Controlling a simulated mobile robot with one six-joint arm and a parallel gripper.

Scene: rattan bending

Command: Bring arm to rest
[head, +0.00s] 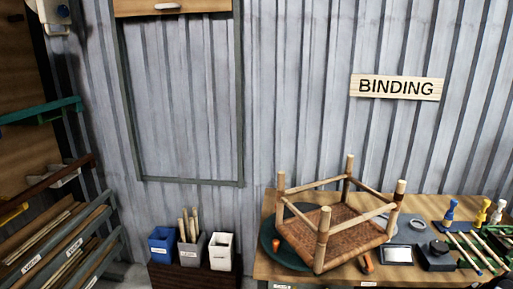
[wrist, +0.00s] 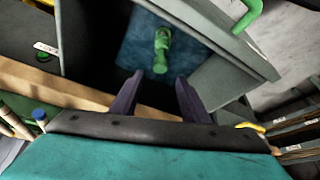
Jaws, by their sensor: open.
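My gripper (wrist: 157,98) shows in the wrist view with its two dark fingers apart and nothing between them. Beyond the fingertips, a green object (wrist: 161,50) lies on a dark blue surface inside a grey-walled bin or recess. The green object is apart from the fingers. My gripper and arm do not show in the head view.
In the head view, an upturned wooden stool frame (head: 335,215) with a woven seat rests on a workbench (head: 310,277) below a BINDING sign (head: 397,87). Blue, grey and white bins (head: 221,251) stand on a low box. A rack (head: 60,250) of sticks is at left.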

